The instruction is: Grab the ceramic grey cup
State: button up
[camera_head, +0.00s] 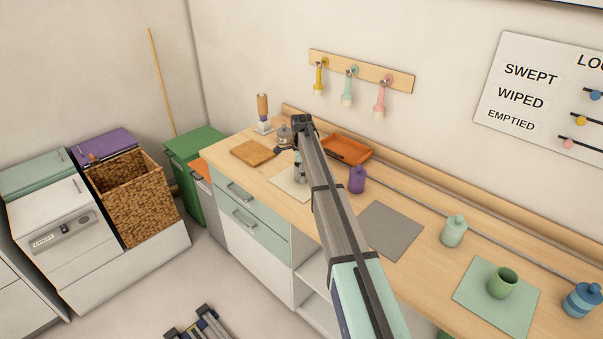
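A small grey vessel (284,132) stands toward the far left end of the wooden counter, just left of my arm's far end. It may be the ceramic grey cup, but it is small and partly covered. My gripper (283,149) appears as a dark shape close in front of it. Its fingers are too small and hidden to tell whether they are open or shut, or whether they touch the vessel. My arm crosses the counter from the lower right and hides part of it.
A wooden board (252,153), an orange tray (346,150) and a purple bottle (357,180) are nearby. A grey mat (390,229) lies bare. To the right are a pale green jar (453,232), a green cup (502,283) on a green mat (478,303), and a blue jar (582,299).

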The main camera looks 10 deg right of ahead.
jog(key=c, duration=1.3)
jog(key=shift+r, duration=0.15)
